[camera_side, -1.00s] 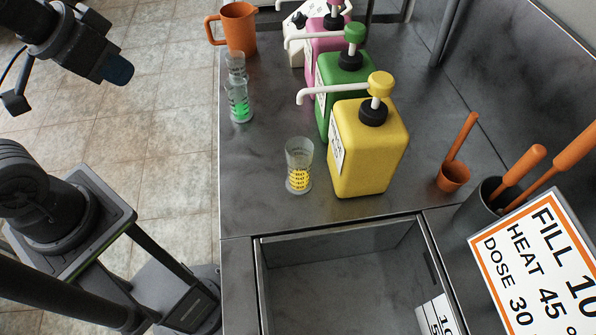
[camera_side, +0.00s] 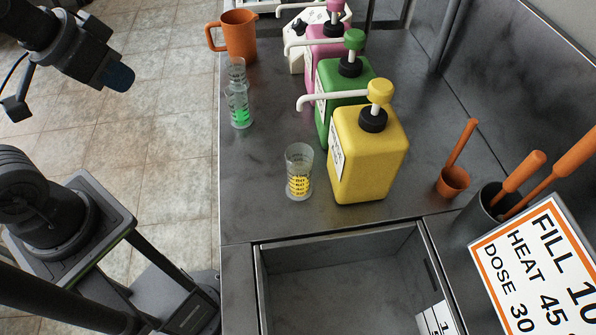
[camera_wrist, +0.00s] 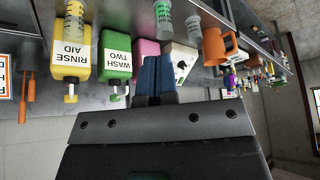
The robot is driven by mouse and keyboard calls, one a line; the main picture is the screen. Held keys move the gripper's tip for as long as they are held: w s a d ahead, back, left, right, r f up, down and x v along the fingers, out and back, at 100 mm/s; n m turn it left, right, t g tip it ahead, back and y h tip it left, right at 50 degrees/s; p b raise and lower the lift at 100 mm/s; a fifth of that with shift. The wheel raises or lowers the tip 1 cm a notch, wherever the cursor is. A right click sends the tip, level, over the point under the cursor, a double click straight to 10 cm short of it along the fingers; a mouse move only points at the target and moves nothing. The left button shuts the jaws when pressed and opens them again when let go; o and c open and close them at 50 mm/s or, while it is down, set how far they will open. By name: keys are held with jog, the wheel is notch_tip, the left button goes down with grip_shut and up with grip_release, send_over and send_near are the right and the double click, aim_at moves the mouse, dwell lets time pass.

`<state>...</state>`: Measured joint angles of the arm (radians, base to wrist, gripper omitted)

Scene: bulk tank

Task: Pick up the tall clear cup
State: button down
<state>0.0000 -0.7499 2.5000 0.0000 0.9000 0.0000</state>
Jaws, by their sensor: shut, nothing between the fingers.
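A tall, narrow clear cup with green markings (camera_side: 239,98) stands upright at the counter's left edge. It also shows in the upside-down wrist view (camera_wrist: 163,15). Clear glass shows just behind its top in the side view; a clear cup with grey markings (camera_wrist: 193,27) is beside it in the wrist view. A wider clear cup with yellow markings (camera_side: 299,172) stands nearer, beside the yellow jug. I cannot tell for sure which cup is the task's. My gripper (camera_side: 119,77) is shut and empty, away to the left of the counter. Its blue fingers (camera_wrist: 156,65) touch each other.
A yellow jug (camera_side: 367,155), green jug (camera_side: 345,90) and pink jug (camera_side: 325,48) with spouts stand right of the cups. An orange mug (camera_side: 240,36) is behind them. An open sink basin (camera_side: 345,285) lies in front. Orange-handled tools (camera_side: 453,181) stand at right.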

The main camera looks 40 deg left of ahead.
aim_at(296, 153)
jog(key=c, duration=1.9)
grip_release()
jog(key=o, duration=1.5)
jog(key=w+d+f+m+g+h, duration=0.2)
jog(key=w+d+f+m, duration=0.4)
jog(key=f+m, duration=0.2)
jog(key=w+d+f+m+g+h, duration=0.3)
jog(key=w+d+f+m, duration=0.2)
jog(key=f+m, duration=0.35)
jog(key=shift+m, duration=0.25)
jog(key=d, duration=0.3)
jog(key=w+d, duration=0.1)
jog(key=d, duration=0.3)
jog(key=w+d+r, duration=0.1)
jog(key=d, duration=0.3)
jog(key=shift+w+d+f+y, duration=0.1)
jog(key=shift+d+f+y, duration=0.2)
jog(key=shift+d, duration=0.1)
jog(key=shift+f, duration=0.3)
